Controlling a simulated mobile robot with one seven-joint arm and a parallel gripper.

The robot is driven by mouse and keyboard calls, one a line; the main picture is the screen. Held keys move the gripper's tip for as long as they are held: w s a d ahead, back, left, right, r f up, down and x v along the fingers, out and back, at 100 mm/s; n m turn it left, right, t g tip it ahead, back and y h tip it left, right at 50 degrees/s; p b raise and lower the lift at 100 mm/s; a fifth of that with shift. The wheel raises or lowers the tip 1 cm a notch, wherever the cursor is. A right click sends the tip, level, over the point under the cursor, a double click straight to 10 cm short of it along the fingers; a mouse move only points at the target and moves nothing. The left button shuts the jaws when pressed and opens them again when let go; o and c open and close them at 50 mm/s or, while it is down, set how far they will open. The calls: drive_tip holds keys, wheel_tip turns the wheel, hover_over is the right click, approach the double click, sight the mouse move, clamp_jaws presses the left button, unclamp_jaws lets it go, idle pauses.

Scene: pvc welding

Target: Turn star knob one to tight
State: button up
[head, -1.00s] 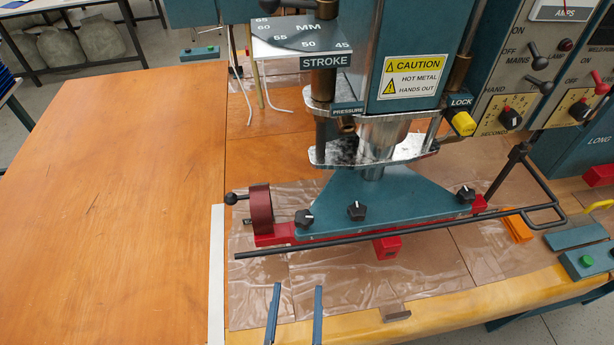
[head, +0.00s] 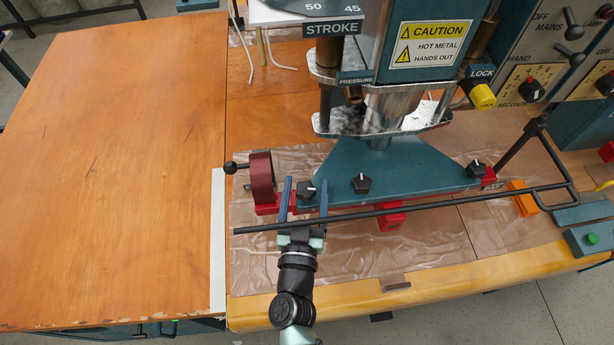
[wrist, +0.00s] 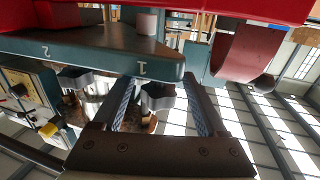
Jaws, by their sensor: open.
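Star knob one (head: 306,191) is a black knob with a white mark, at the left end of the teal welding head plate (head: 385,170). In the wrist view, the plate carries a "1" beside this knob (wrist: 157,97). My gripper (head: 304,186) is open, with one blue-grey finger on each side of knob one. In the wrist view, the knob shows between the two fingers (wrist: 158,92). I cannot tell whether either finger touches it. The middle star knob (head: 361,183) and the right one (head: 475,170) stand clear of my gripper.
A long black bar (head: 420,208) runs along the front of the plate and crosses by my gripper. A dark red wheel (head: 262,176) with a ball handle stands close on the left. Clear plastic sheet (head: 440,245) covers the table. The wooden table (head: 110,170) at left is clear.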

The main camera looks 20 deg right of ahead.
drive_tip(key=shift+x, duration=1.25)
clamp_jaws()
